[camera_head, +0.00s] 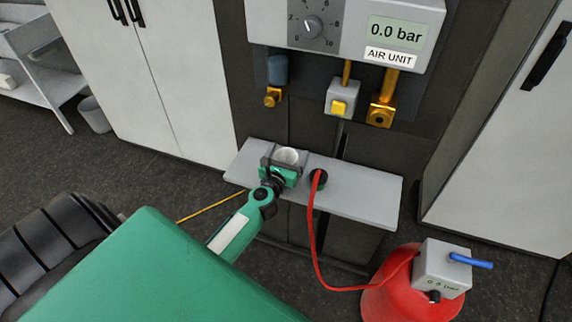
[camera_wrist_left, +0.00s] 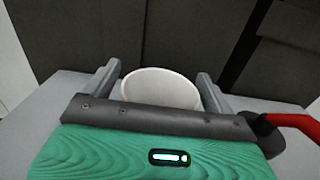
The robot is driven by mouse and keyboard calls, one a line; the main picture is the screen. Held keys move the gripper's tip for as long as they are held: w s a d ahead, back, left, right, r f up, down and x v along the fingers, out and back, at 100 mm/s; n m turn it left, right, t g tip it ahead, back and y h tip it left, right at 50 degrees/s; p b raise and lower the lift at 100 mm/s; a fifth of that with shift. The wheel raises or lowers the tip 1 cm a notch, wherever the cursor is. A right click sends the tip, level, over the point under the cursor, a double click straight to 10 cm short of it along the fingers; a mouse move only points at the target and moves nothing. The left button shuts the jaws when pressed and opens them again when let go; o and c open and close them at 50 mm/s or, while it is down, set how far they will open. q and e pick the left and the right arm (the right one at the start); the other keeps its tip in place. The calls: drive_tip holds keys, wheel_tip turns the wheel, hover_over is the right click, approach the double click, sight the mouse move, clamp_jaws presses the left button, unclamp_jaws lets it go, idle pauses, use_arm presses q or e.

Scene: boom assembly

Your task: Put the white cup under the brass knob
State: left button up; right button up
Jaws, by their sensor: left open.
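The white cup (camera_head: 288,155) stands upright on the grey shelf (camera_head: 360,191). My left gripper (camera_head: 285,158) is at the shelf with its two fingers on either side of the cup. In the left wrist view, the cup (camera_wrist_left: 160,87) sits between the spread fingers, with a gap on both sides. The gripper body hides the cup's lower part there. The brass knob (camera_head: 271,98) hangs below a blue-grey cylinder (camera_head: 277,69), above and slightly left of the cup in the head view. My right gripper is not in view.
An air unit (camera_head: 350,25) reading 0.0 bar is above, with a yellow button (camera_head: 339,107) and a brass fitting (camera_head: 380,112) beneath. A red hose (camera_head: 312,230) runs from a black socket on the shelf, right of my gripper, to a red vessel (camera_head: 410,290). The shelf's right part is clear.

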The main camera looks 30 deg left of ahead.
use_arm(q)
drive_tip(key=c, duration=1.1)
